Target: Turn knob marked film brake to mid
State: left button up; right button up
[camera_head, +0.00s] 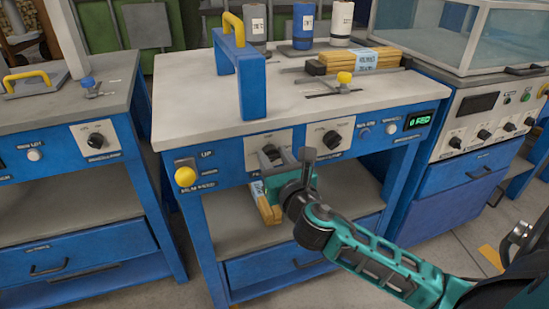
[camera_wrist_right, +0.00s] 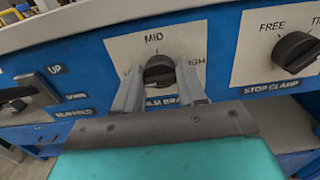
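The film brake knob (camera_wrist_right: 159,72) is a dark round knob on a pale plate (camera_wrist_right: 196,42) in the right wrist view. MID is printed above it, HIGH at its right, and a partly covered label is at its left. The lower label, partly hidden, reads like FILM BRAKE. I cannot tell for sure where the knob points. My right gripper (camera_wrist_right: 160,78) is open, with one finger on each side of the knob; I cannot tell whether they touch it. In the head view my right gripper (camera_head: 272,160) is at the blue front panel and partly covers the plate. My left gripper is not in view.
The stop clamp knob (camera_wrist_right: 296,52) is close at the right on its own plate. Above are the grey worktop (camera_head: 190,95) and a blue frame with a yellow handle (camera_head: 233,30). A lower shelf (camera_head: 225,228) lies below.

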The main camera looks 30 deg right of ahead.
jog(key=c, duration=0.6)
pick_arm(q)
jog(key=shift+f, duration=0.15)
pick_arm(e)
jog(key=shift+m+p, duration=0.4)
jog(key=shift+m, duration=0.4)
jog(key=m+p, duration=0.1)
jog(key=m, duration=0.7)
jog(key=shift+d+p, duration=0.1)
jog(key=shift+p, duration=0.25)
jog(key=m, duration=0.4)
jog(key=shift+p, duration=0.3)
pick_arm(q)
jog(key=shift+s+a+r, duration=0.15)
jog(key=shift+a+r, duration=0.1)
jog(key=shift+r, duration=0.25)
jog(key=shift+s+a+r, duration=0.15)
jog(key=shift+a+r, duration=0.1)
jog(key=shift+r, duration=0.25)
pick_arm(e)
jog(key=shift+f+m, duration=0.15)
jog(key=shift+m, duration=1.85)
pick_arm(q)
jog(key=shift+p, duration=0.3)
pick_arm(e)
jog(key=shift+d, duration=0.1)
